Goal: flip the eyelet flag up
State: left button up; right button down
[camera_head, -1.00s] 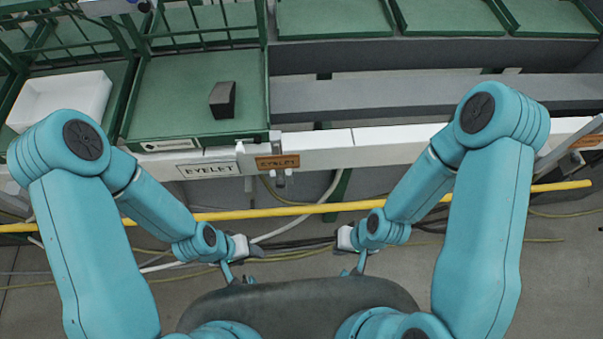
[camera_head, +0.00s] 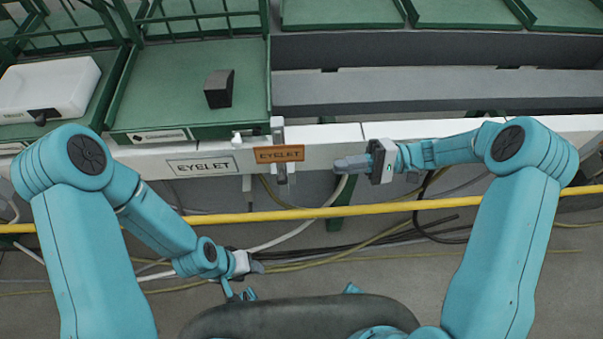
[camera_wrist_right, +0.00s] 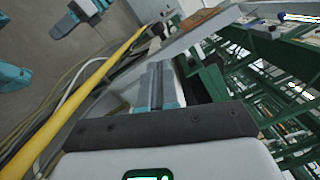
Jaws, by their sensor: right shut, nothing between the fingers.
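The orange-brown eyelet flag (camera_head: 279,154), lettered EYELET, sits at a grey metal bracket (camera_head: 278,133) on the front of the white rail. It also shows near the top of the right wrist view (camera_wrist_right: 203,18). My right gripper (camera_head: 350,164) is shut and empty, to the right of the flag and apart from it, pointing left along the rail. Its closed fingers show in the right wrist view (camera_wrist_right: 161,86). My left gripper (camera_head: 254,264) is low, in front of the rail and below the flag; its finger gap is too small to tell.
A white EYELET label (camera_head: 202,167) is on the rail, left of the flag. A yellow bar (camera_head: 300,214) crosses below the rail, with cables around it. A green tray (camera_head: 180,90) holds a dark block (camera_head: 219,89). A white box (camera_head: 45,90) stands far left.

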aim_at(286, 178)
jog(key=s+a, duration=0.1)
jog(key=a, duration=0.9)
jog(key=shift+s+r+p, duration=0.15)
jog(key=shift+r+p, duration=0.1)
jog(key=shift+p, duration=0.2)
jog(key=shift+s, duration=0.1)
jog(key=shift+s+m, duration=0.3)
jog(key=shift+m, duration=0.1)
jog(key=shift+s+r+m+p, duration=0.15)
jog(key=shift+s+m+p, duration=0.3)
jog(key=shift+m, duration=0.05)
